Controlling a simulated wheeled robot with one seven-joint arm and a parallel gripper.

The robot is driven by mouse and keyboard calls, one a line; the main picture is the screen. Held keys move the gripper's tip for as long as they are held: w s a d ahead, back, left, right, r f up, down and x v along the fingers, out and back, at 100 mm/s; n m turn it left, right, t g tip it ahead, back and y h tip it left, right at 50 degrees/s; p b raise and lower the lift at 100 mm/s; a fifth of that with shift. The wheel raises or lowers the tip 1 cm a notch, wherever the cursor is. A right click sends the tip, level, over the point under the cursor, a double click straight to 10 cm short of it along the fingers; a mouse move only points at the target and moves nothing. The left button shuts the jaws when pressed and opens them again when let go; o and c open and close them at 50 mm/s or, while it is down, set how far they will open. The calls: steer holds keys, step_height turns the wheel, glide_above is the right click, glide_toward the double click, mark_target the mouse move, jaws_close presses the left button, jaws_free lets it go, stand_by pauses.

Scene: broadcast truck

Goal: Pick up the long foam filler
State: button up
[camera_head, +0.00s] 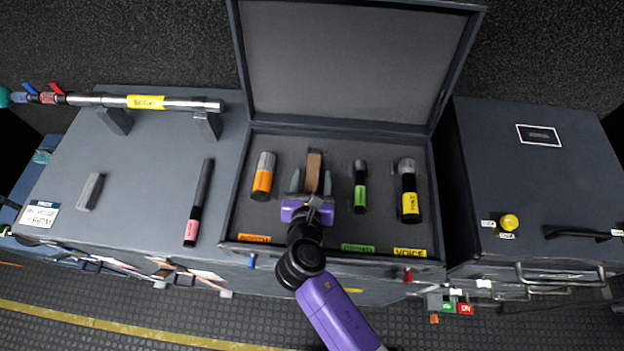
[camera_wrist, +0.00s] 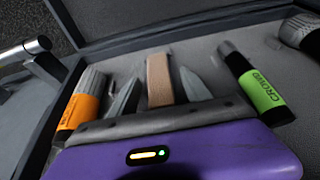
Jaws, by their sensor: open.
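The long foam filler looks to be the tan-brown block (camera_head: 314,162) in the open case, between the orange-labelled and the green-labelled microphones. In the wrist view the block (camera_wrist: 159,72) stands between the two grey fingers. My gripper (camera_head: 312,180) is open, with one finger on each side of the block. Gaps show between the block and both fingers in the wrist view (camera_wrist: 160,88). The block's near end is hidden behind my gripper. I cannot tell how deep it sits in the case lining.
The case holds an orange-labelled microphone (camera_head: 263,177), a green-labelled one (camera_head: 360,187) and a yellow-labelled one (camera_head: 409,192). The raised lid (camera_head: 355,60) stands behind. A grey block (camera_head: 91,191) and a pink-labelled long microphone (camera_head: 198,205) lie on the left top.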

steer(key=shift+c, duration=0.5)
jaws_close()
steer(key=shift+r, duration=0.1)
